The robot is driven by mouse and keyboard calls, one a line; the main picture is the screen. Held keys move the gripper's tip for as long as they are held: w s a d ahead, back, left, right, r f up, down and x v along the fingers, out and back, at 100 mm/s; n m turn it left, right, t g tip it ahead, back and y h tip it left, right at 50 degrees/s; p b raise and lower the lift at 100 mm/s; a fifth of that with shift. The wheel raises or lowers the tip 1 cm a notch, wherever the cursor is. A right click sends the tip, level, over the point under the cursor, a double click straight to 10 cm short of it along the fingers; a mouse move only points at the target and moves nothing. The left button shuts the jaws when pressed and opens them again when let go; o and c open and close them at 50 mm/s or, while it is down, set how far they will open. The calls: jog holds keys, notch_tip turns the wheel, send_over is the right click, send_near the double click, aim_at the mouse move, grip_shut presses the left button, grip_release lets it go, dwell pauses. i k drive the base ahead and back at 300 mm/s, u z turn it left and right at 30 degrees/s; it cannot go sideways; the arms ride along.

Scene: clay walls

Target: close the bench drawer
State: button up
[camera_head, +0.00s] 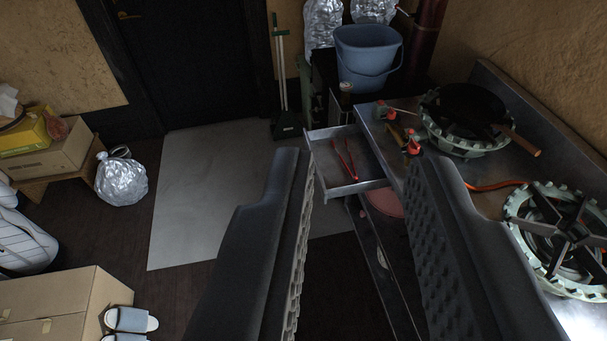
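The bench drawer (332,184) is a grey metal drawer, pulled out to the left from the bench (477,178) on the right. Red tongs (345,160) lie inside it. My gripper (352,160) is in the foreground with its two dark, ridged fingers wide apart and nothing between them. In the picture the fingertips frame the drawer, the left one near its front and the right one over the bench edge. I see no contact with the drawer. The right finger hides part of the bench's edge.
On the bench stand a burner with a black pan (470,104) and a second burner (565,232). A blue bucket (367,58) is behind the drawer. A broom and dustpan (284,125) lean by the dark door (190,55).

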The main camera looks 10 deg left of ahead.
aim_at(333, 180)
jog(key=u, duration=0.15)
jog(key=i, duration=0.5)
jog(key=z, duration=0.05)
jog(key=k, duration=1.3)
jog(key=u, duration=0.2)
jog(key=i, duration=2.1)
jog(key=z, duration=0.8)
